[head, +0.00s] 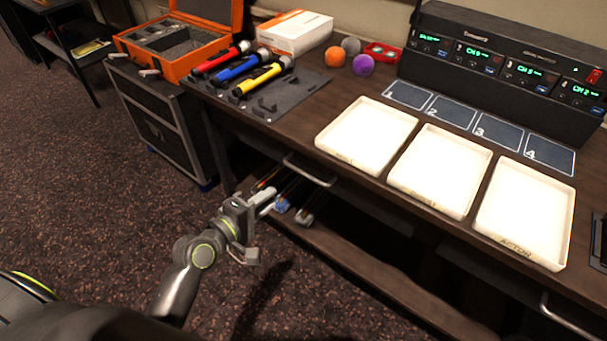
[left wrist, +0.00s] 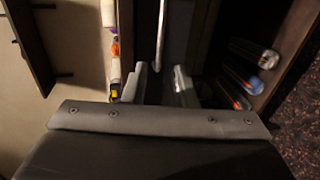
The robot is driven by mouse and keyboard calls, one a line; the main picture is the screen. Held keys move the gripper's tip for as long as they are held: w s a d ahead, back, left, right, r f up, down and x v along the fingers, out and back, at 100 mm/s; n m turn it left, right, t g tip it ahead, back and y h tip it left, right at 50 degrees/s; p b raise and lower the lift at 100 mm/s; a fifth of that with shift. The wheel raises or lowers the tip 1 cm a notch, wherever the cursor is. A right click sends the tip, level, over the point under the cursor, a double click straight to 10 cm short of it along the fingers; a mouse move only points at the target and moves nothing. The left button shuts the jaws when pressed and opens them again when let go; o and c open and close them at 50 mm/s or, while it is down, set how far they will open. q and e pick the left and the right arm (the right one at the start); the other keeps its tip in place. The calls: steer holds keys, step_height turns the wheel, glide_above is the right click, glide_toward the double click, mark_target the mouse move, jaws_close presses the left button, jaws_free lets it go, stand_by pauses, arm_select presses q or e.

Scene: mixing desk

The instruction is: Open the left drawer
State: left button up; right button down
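The left drawer's pale bar handle (head: 310,172) is on the desk's front, below the tabletop edge. The drawer looks shut. My left gripper (head: 266,203) is in front of the desk, lower and to the left of the handle in the head view. In the left wrist view its two fingers (left wrist: 161,86) are apart with nothing between them. The handle (left wrist: 162,32) runs upright in that view, ahead of the gap between the fingers. It looks apart from them. My right gripper is not in view.
A lower shelf (head: 345,252) holds several cable-like items near my left gripper. Another handle (head: 568,318) is at the lower right. Carpet is clear at left.

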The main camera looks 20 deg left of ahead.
mark_target(302, 174)
arm_select(q)
steer(key=b+x, duration=0.1)
steer(key=x, duration=1.3)
steer(key=shift+w, duration=0.25)
steer(key=shift+c, duration=0.2)
jaws_close()
